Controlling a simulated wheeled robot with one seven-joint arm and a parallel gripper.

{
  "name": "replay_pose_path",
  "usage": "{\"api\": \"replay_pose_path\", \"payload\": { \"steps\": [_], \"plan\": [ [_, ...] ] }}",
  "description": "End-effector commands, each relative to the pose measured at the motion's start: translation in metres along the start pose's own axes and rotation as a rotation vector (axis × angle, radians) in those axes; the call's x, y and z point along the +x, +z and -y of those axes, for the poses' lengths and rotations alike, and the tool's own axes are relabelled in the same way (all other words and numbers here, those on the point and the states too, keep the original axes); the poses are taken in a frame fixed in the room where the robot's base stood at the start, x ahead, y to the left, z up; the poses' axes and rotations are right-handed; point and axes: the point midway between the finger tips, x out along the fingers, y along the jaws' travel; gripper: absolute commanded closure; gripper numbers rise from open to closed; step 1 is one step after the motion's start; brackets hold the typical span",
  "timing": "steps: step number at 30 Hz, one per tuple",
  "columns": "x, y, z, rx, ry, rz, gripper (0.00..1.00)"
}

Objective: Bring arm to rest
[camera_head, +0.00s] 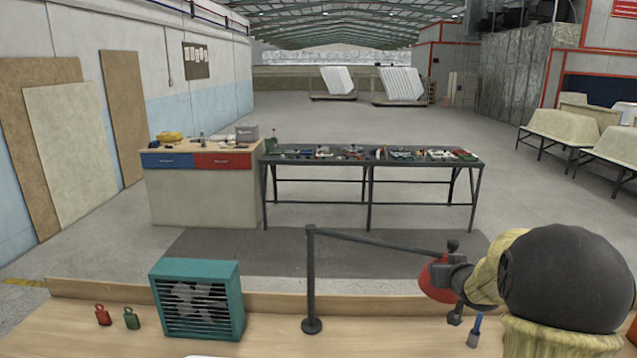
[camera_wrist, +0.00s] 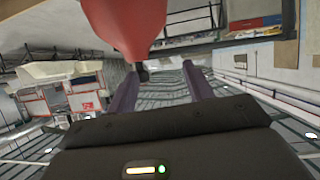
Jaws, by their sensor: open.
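My gripper (camera_wrist: 160,72) is open, with its two dark fingers apart in the wrist view. A red lamp shade (camera_wrist: 125,25) fills the top of that view, close to the fingers; I cannot tell if they touch. Nothing is clearly held between the fingers. In the head view my arm (camera_head: 568,280) comes in at the lower right, bent, with a black rounded joint. Its dark end (camera_head: 458,279) overlaps the red shade (camera_head: 432,278), so the fingertips are hidden there.
The lamp's black post (camera_head: 310,280) stands on the near wooden bench (camera_head: 270,335). A teal fan heater (camera_head: 197,300), a red weight (camera_head: 102,315) and a green weight (camera_head: 132,318) stand to its left. A cluttered table (camera_head: 370,158) and cabinet (camera_head: 205,190) are beyond.

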Motion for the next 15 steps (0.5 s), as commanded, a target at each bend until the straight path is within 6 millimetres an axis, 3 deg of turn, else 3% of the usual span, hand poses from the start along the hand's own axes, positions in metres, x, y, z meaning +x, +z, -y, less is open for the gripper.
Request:
{"api": "replay_pose_path", "payload": {
  "steps": [3,8,12,15],
  "plan": [
    [-0.041,0.049,0.037,0.004,0.022,0.195,0.49],
    [-0.102,0.117,0.075,-0.006,0.017,0.451,0.49],
    [-0.161,0.172,0.106,-0.024,-0.019,0.66,0.49],
    [-0.2,0.203,0.122,-0.036,-0.051,0.783,0.49]
  ]
}}
